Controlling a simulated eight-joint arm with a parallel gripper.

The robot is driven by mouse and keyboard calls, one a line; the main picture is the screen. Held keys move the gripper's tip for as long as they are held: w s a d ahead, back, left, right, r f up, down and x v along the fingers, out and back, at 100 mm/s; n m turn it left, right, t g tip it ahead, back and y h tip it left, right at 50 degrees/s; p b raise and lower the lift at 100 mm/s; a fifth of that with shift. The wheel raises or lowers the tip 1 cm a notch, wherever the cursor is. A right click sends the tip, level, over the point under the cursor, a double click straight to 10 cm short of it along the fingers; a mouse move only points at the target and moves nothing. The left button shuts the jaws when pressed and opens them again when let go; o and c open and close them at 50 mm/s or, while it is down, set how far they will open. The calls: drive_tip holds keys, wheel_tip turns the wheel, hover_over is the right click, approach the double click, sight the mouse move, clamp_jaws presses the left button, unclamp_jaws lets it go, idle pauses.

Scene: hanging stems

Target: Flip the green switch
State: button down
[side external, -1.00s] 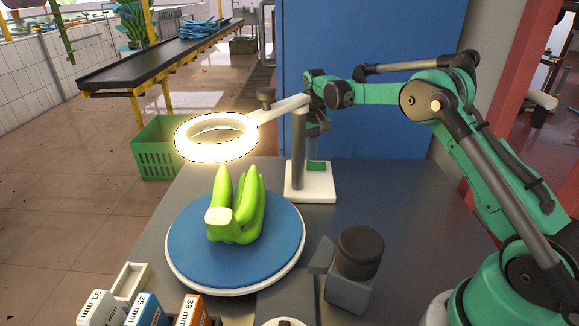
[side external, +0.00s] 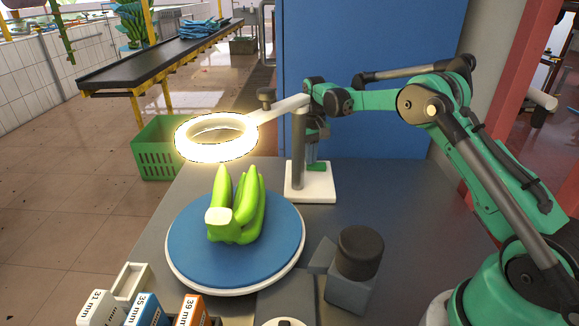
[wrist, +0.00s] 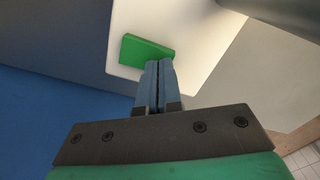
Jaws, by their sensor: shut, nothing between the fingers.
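The green switch (side external: 316,167) sits on the white base (side external: 310,194) of the ring lamp's stand. In the wrist view the switch (wrist: 145,50) is a green block near the edge of the white base (wrist: 190,60). My gripper (wrist: 158,64) is shut and empty, its blue-grey fingertips at the switch's lower right edge. They overlap it in the picture; I cannot tell whether they touch. In the side view my gripper (side external: 312,164) points down behind the lamp post, which partly hides it, beside the switch. The ring lamp (side external: 216,150) is lit.
The grey lamp post (side external: 299,145) stands close to my gripper. Green bananas (side external: 236,210) lie on a round blue plate (side external: 190,250) in front. A dark-topped block (side external: 356,270) and labelled gauge blocks (side external: 145,310) are nearer.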

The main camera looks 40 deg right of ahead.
drive_tip(key=shift+f, duration=0.15)
drive_tip(key=shift+r, duration=3.55)
drive_tip(key=shift+s+r, duration=0.2)
drive_tip(key=shift+s, duration=0.05)
drive_tip(key=s+a+r+m+t, duration=0.15)
drive_tip(key=s+r+m, duration=0.25)
drive_tip(key=s, duration=0.4)
drive_tip(key=s+a+n+t, duration=0.5)
drive_tip(key=s+a+n, duration=0.2)
drive_tip(key=s+a, duration=0.3)
drive_tip(key=a, duration=0.3)
drive_tip(key=shift+f+t, duration=0.35)
drive_tip(key=shift+f, duration=0.05)
